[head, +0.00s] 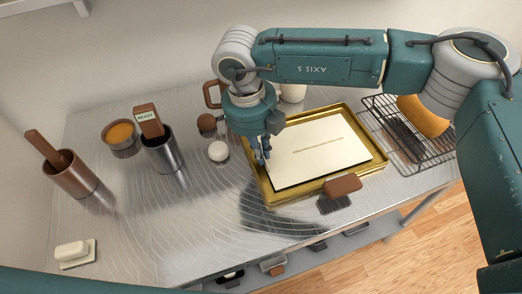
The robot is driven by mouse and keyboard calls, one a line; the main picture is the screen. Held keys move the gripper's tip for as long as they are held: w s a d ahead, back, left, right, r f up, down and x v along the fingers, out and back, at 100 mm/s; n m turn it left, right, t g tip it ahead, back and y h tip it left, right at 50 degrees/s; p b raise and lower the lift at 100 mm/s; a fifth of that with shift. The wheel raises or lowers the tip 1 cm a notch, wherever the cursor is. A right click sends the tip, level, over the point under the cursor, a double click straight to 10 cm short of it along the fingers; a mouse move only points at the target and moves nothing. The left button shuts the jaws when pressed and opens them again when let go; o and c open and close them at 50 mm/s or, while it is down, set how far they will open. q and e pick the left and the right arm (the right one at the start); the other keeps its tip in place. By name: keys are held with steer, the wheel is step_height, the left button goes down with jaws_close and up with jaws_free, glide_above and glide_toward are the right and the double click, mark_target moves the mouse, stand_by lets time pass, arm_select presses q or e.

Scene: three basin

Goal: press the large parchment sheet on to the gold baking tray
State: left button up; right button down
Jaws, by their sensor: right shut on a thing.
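The large parchment sheet (318,165) is pale cream with a thin brown line of marks across its middle. It lies over the gold baking tray (378,166), whose rim shows around it. Whether the sheet touches the tray floor all over, I cannot tell. My right gripper (263,152) points down at the sheet's left edge, inside the tray's left rim. It is shut on the sheet there; the fingertips are small and partly dark. My left gripper is not in view.
A wire rack (432,158) with an orange rounded thing (424,117) stands right of the tray. A brown block (342,186) sits at the tray's front edge. The front-left metal table is mostly clear.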

steer(key=shift+f+b, duration=0.3)
steer(key=shift+b, duration=0.05)
stand_by(0.4)
steer(key=c, duration=1.8)
jaws_free()
steer(key=shift+c, duration=0.2)
steer(key=shift+r, duration=0.15)
